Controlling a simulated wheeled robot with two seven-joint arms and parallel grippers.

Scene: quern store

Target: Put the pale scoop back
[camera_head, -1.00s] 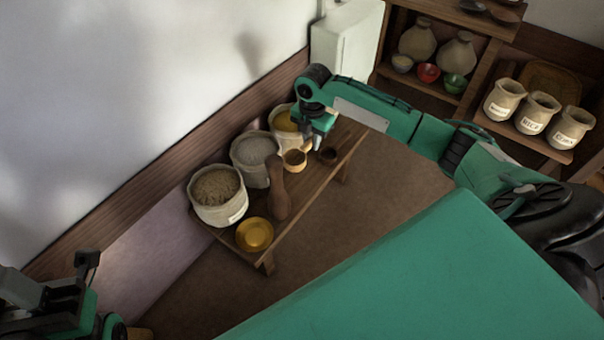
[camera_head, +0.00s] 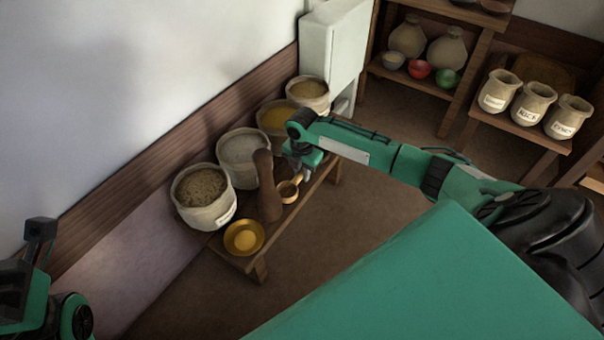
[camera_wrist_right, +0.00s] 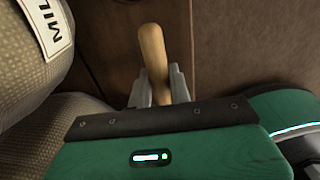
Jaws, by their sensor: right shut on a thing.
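The pale scoop (camera_head: 289,190) is a small light-wood cup with a short handle, seen over the low bench beside the tall brown pestle-like piece. My right gripper (camera_head: 302,174) is shut on its handle. In the right wrist view the pale handle (camera_wrist_right: 153,50) stands between the two grey fingers (camera_wrist_right: 158,90); the cup is hidden there. I cannot tell whether the scoop touches the bench. My left gripper (camera_head: 40,235) is at the lower left, away from the bench; its jaw opening is unclear.
The bench (camera_head: 238,260) holds several open sacks, such as the white-filled one (camera_head: 242,150), the brown pestle-like piece (camera_head: 268,195) and a gold dish (camera_head: 244,237). Labelled jars (camera_head: 533,103) and shelves stand at the right. The floor before the bench is clear.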

